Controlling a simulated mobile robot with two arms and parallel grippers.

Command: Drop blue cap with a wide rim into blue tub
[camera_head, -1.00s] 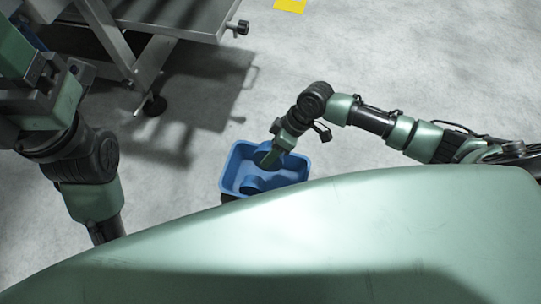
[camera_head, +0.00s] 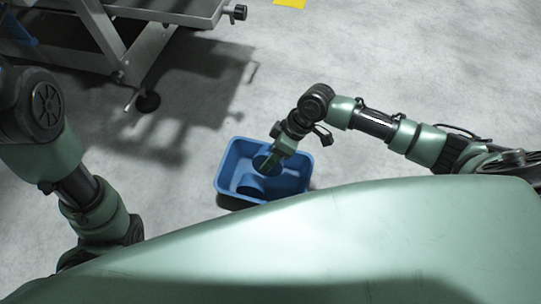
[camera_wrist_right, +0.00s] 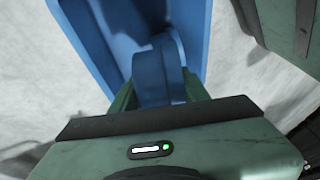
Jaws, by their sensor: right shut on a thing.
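The blue tub (camera_head: 226,163) stands on the floor below my right gripper (camera_head: 264,166); part of its wall also shows in the right wrist view (camera_wrist_right: 88,38). The right gripper is shut on the blue cap (camera_wrist_right: 160,82), whose curved rim stands up between the fingers. The gripper holds the cap over the tub's opening; whether it touches the tub is unclear. A darker blue rounded shape (camera_head: 250,185) shows inside the tub in the head view; I cannot tell whether it is part of the cap. My left arm shows at the left, its gripper out of view.
A grey metal frame table (camera_head: 150,45) with feet stands at the upper left. A yellow floor mark (camera_head: 290,3) lies at the top. The grey floor around the tub is clear. My green body fills the bottom.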

